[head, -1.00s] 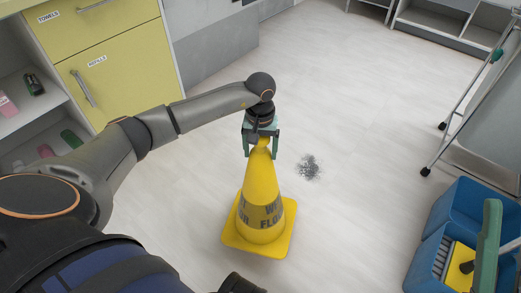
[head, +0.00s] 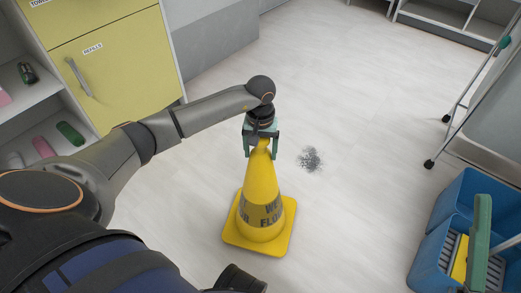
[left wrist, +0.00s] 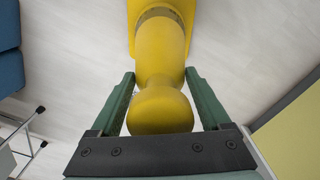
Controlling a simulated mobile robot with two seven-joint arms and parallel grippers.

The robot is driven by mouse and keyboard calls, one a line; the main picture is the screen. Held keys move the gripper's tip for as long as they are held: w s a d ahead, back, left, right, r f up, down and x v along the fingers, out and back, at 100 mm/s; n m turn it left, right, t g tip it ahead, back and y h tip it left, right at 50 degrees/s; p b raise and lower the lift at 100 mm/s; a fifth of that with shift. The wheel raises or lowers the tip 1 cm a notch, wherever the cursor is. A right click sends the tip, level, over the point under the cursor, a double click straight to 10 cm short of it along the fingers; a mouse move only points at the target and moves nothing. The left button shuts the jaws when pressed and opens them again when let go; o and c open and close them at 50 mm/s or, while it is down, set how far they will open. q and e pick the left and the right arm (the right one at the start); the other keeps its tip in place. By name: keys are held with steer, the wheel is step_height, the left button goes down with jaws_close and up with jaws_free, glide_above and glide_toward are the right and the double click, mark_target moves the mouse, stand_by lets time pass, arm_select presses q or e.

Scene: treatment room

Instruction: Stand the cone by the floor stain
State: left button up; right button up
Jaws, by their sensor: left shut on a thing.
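The yellow cone (head: 262,195) is upright in the middle of the head view, with dark lettering around its body and a square base. My left gripper (head: 261,143) is shut on the cone's top from above. In the left wrist view the cone's knob (left wrist: 160,108) sits between the green fingers, and its body runs away below. The dark speckled floor stain (head: 310,159) lies on the pale floor, right of the cone's upper part in the head view. I cannot tell whether the cone's base touches the floor. My right gripper is not in view.
A blue mop bucket (head: 432,243) with a green handle stands at the lower right. A wheeled metal-framed stand (head: 462,115) is at the right. Yellow cabinets (head: 110,70) and an open shelf are at the left. The floor beyond the stain is clear.

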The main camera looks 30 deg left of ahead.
arm_select(q)
steer(key=shift+f+b, duration=0.45)
steer(key=o, duration=1)
steer(key=shift+o, duration=0.8)
steer(key=shift+f, duration=0.15)
steer(key=shift+r, duration=0.35)
step_height(320, 180, up, 12)
steer(key=p, duration=0.4)
steer(key=shift+p, duration=0.4)
